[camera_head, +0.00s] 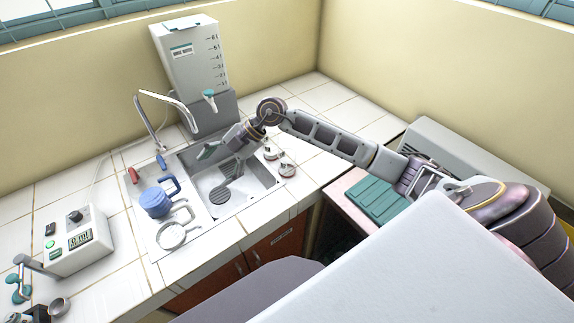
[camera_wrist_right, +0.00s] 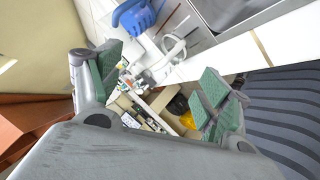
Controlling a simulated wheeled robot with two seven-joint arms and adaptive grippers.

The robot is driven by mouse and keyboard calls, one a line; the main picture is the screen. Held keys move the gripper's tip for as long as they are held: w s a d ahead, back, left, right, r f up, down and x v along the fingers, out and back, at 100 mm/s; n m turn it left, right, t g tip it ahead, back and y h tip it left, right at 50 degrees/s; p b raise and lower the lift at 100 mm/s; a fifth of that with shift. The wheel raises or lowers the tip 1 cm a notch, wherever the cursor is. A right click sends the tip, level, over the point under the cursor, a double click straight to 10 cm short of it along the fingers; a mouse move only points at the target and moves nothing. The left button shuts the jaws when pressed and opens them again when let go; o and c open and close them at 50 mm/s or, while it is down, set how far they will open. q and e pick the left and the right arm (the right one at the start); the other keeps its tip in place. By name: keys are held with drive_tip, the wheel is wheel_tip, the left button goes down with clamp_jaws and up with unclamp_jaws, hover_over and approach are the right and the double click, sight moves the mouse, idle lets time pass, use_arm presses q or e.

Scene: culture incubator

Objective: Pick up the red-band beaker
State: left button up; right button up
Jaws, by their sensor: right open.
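Two small whitish vessels with reddish marks stand on the counter just right of the sink, a nearer one (camera_head: 287,170) and a farther one (camera_head: 270,153). They are too small to tell which is the red-band beaker. My right gripper (camera_head: 221,160) reaches in from the right over the sink, left of both vessels and apart from them. In the right wrist view its green-padded fingers (camera_wrist_right: 160,84) are spread wide with nothing held between them. I cannot make out the beaker in that view. My left gripper is not in view.
The sink basin (camera_head: 211,187) lies below my right gripper. A curved faucet (camera_head: 162,112) and a white water tank (camera_head: 190,58) stand behind it. A blue jug (camera_head: 157,202) and a pale ring-shaped item (camera_head: 171,236) are left of the sink. A control box (camera_head: 72,243) stands farther left.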

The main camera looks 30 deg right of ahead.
drive_tip(key=w+d+f+m+h, duration=0.1)
drive_tip(key=d+h, duration=0.2)
drive_tip(key=d, duration=0.2)
drive_tip(key=d+f+m+h, duration=0.1)
drive_tip(key=d+f+h, duration=0.1)
drive_tip(key=d, duration=0.4)
drive_tip(key=m+g+h, duration=0.2)
drive_tip(key=m+h, duration=0.1)
drive_tip(key=h, duration=0.2)
approach(287, 166)
drive_tip(key=w+d, duration=0.1)
drive_tip(key=w, duration=0.1)
drive_tip(key=shift+w+d+r, duration=0.1)
drive_tip(key=shift+w+r, duration=0.05)
drive_tip(key=shift+r, duration=0.15)
drive_tip(key=shift+f+p, duration=0.55)
drive_tip(key=shift+f, duration=3.75)
drive_tip(key=shift+d+f+p, duration=0.15)
drive_tip(key=shift+f+p, duration=0.45)
drive_tip(key=shift+f, duration=2)
